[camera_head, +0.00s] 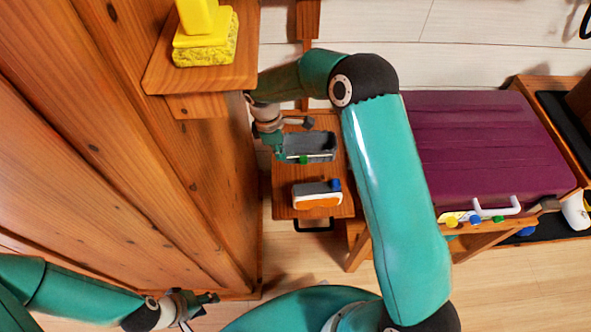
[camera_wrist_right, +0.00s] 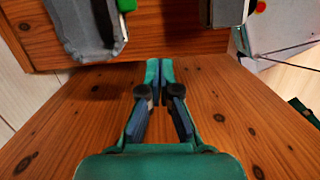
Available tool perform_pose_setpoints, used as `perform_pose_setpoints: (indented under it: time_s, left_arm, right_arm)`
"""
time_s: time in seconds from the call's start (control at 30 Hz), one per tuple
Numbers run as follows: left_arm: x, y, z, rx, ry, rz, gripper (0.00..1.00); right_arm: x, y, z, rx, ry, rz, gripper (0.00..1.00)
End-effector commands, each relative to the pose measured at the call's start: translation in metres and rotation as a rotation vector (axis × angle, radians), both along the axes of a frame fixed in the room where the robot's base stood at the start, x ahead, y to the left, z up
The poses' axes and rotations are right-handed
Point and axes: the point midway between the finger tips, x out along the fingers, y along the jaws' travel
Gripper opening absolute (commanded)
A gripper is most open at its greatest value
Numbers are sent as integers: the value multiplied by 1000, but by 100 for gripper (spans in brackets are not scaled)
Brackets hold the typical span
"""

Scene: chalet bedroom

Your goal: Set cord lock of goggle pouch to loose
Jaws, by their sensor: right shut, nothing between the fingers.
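A grey pouch (camera_head: 318,141) lies on a small wooden stand in the head view, with a green piece (camera_head: 303,159) at its front edge that looks like the cord lock. In the right wrist view the grey pouch (camera_wrist_right: 88,35) is at the top left, cut by the frame, with the green piece (camera_wrist_right: 126,5) beside a dark opening. The cord lock's setting is too small to tell. My right gripper (camera_wrist_right: 160,72) is shut and empty, apart from the pouch. My left gripper (camera_head: 200,309) is at the lower left, away from the pouch; its fingers are unclear.
A white-and-orange object (camera_head: 317,197) with a blue piece (camera_head: 335,185) lies on the stand (camera_head: 284,204) in front of the pouch. A wooden cabinet (camera_head: 130,150) stands left. A purple-topped piece (camera_head: 490,145) with coloured knobs stands right. A yellow object (camera_head: 203,35) sits on a shelf.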

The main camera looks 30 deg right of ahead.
Motion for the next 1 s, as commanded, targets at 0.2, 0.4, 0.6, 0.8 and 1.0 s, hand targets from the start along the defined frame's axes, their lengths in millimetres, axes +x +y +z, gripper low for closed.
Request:
perform_pose_setpoints:
  time_s: [0.2, 0.4, 0.6, 0.8, 1.0]
  left_arm:
    - [0, 0, -17, 0, -1, 0, 40]
    - [0, 0, -16, 0, -1, 0, 40]
    - [0, 0, -16, 0, -1, 0, 40]
    - [0, 0, -20, 0, -1, 0, 40]
    - [0, 0, -24, 0, -1, 0, 40]
  right_arm:
    - [17, -22, 22, -95, 16, 72, 0]
    - [17, -23, 24, -99, 19, 74, 0]
    - [16, -23, 20, -98, 21, 73, 0]
    - [13, -28, -2, -97, 23, 70, 0]
    - [10, -36, -36, -97, 24, 71, 0]
